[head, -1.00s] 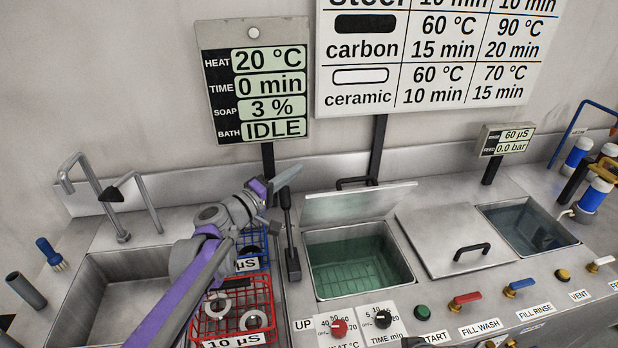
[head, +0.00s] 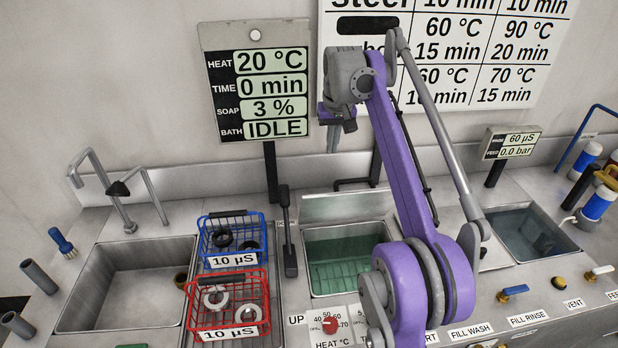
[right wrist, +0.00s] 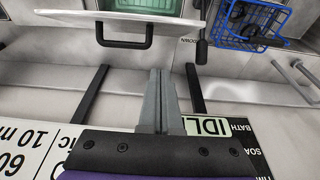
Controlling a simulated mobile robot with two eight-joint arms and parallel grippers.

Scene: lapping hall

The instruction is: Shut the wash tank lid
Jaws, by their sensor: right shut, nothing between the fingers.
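The wash tank (head: 309,262) is open, with green liquid inside. Its grey lid (head: 345,207) stands raised at the tank's rear edge, with a black bar handle (head: 352,184) behind its top. The handle also shows in the right wrist view (right wrist: 135,43), beside the lid's edge (right wrist: 60,14). My right gripper (head: 342,132) is shut and empty, in front of the wall boards, above and behind the raised lid. In the right wrist view its fingers (right wrist: 160,78) are together, apart from the handle. My right arm hides the tank's right side. My left gripper is not in view.
A black lever (head: 289,240) stands left of the tank. Blue (head: 232,228) and red (head: 226,285) baskets with rings are beside a sink (head: 120,285). The display board (head: 257,85) is close to my right gripper. A rinse tank (head: 530,235) is at the right.

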